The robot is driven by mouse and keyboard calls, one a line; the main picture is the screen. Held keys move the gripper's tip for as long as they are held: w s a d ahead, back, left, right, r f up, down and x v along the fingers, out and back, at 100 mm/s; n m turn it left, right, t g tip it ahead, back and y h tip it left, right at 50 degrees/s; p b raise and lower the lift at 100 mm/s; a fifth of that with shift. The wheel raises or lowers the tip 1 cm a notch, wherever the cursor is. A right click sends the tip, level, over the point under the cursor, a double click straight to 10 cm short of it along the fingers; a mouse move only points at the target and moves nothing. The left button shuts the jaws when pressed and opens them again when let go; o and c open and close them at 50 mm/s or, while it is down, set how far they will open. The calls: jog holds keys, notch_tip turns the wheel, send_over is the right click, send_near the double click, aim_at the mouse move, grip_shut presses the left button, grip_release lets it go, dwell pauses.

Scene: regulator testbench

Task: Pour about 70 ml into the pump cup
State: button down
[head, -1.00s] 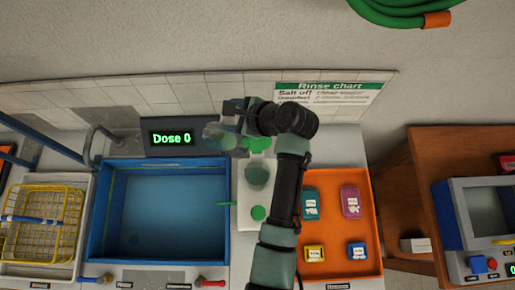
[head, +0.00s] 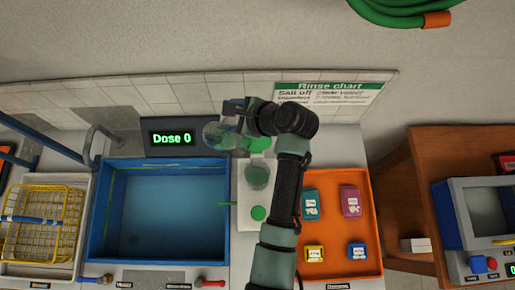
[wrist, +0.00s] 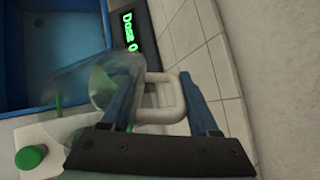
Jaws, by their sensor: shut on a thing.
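My gripper (head: 238,108) is shut on the pale handle (wrist: 163,112) of a clear jug (head: 219,135). The jug is held in the air near the back right corner of the blue basin and looks tilted. In the wrist view the see-through jug (wrist: 78,82) extends left from the fingers, and any liquid in it is hard to make out. A clear greenish cup (head: 257,176), which seems to be the pump cup, sits on a white unit (head: 244,212) below and right of the jug. The display (head: 172,138) reads "Dose 0".
A blue basin (head: 100,215) is left of the white unit, with a yellow wire basket (head: 45,225) farther left. An orange tray (head: 335,265) with several small packs is right of my arm. A green button (head: 258,213) is in front of the cup.

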aim_at(222, 118)
jog(key=shift+r+p, duration=0.3)
jog(key=shift+p, duration=0.5)
jog(key=f+g+h, duration=0.1)
jog(key=w+a+f+g+h+p, duration=0.1)
jog(key=f+h, duration=0.1)
jog(key=a+f+g+h+p, duration=0.1)
jog(key=shift+w+f, duration=0.15)
jog(key=shift+f, duration=0.15)
notch_tip(222, 118, down, 11)
jog(key=g+h+b, duration=0.2)
jog(key=h+b, duration=0.1)
jog(key=b, duration=0.8)
jog(key=shift+w+a+g+h, duration=0.35)
jog(key=shift+a+g+h, duration=0.05)
jog(key=shift+s, duration=0.1)
dwell(1.5)
